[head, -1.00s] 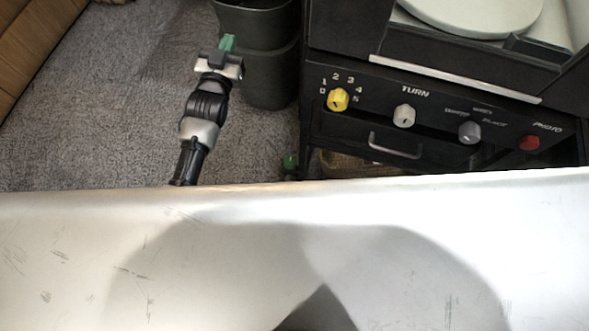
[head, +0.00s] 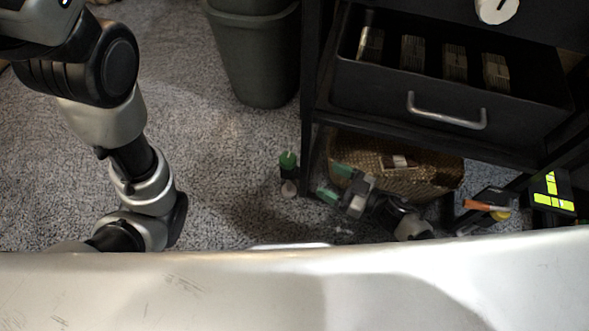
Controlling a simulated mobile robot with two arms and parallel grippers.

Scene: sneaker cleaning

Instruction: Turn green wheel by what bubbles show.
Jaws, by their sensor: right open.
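My right gripper (head: 333,182) is low, in front of the wicker basket under the cabinet. Its two green-tipped fingers are apart with nothing seen between them. A small dark thing with a green top (head: 288,160) stands on the carpet to the left of those fingers, by the cabinet leg and apart from them. I cannot tell whether it is the green wheel. No bubbles can be made out. My left arm comes down at the left, and its gripper does not show.
The cabinet's drawer (head: 398,92) is open, with several pale bundles inside. A wicker basket (head: 432,175) sits below. A dark bin (head: 255,60) stands behind. At the right are a panel with lit yellow-green blocks (head: 553,192) and an orange piece (head: 486,206). Carpet at centre-left is bare.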

